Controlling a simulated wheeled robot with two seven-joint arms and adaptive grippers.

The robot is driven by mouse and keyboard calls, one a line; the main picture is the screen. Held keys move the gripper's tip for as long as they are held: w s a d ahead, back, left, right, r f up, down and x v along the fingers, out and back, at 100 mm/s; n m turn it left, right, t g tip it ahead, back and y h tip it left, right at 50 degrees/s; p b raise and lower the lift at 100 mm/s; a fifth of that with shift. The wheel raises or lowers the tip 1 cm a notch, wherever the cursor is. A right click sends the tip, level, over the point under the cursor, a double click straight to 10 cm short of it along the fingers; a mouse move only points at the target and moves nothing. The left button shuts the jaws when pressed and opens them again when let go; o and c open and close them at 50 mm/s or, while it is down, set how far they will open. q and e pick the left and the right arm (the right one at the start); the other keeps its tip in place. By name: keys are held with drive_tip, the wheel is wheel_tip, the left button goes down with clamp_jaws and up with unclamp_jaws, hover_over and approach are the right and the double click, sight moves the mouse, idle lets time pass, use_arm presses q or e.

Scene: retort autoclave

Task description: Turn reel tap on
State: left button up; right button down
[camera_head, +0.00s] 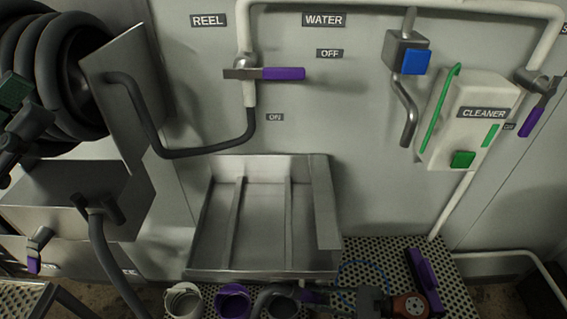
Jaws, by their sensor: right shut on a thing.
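The reel tap (246,70) is on the white pipe on the wall, between the REEL and WATER labels. Its purple lever (283,74) points right, horizontally, below the OFF label (329,53) and above the ON label (275,117). A dark hose (200,151) runs from the pipe below the tap to the hose reel (60,75). My right gripper (335,298) is low at the bottom, well below the tap, shut on a dark, curved tool (270,291) with a purple part.
A metal tray (212,232) juts from the wall below the tap, with several buckets (183,302) beneath it. A cleaner box (470,120) and a blue-fronted valve (415,62) are to the right. The wall around the lever is clear.

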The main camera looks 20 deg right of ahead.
use_arm(q)
drive_tip(key=s+d+f+g, duration=0.2)
drive_tip(key=s+d+g, duration=0.1)
drive_tip(key=d, duration=0.8)
drive_tip(key=w+a+r+n+t, duration=0.4)
drive_tip(key=w+r+n+t, duration=0.2)
drive_tip(key=r+n+t, duration=0.45)
drive_tip(key=n+g+y, duration=0.4)
drive_tip(key=n+y, duration=0.6)
drive_tip(key=n, duration=0.6)
approach(282, 76)
drive_tip(key=x, duration=1.1)
drive_tip(key=shift+c, duration=0.5)
clamp_jaws()
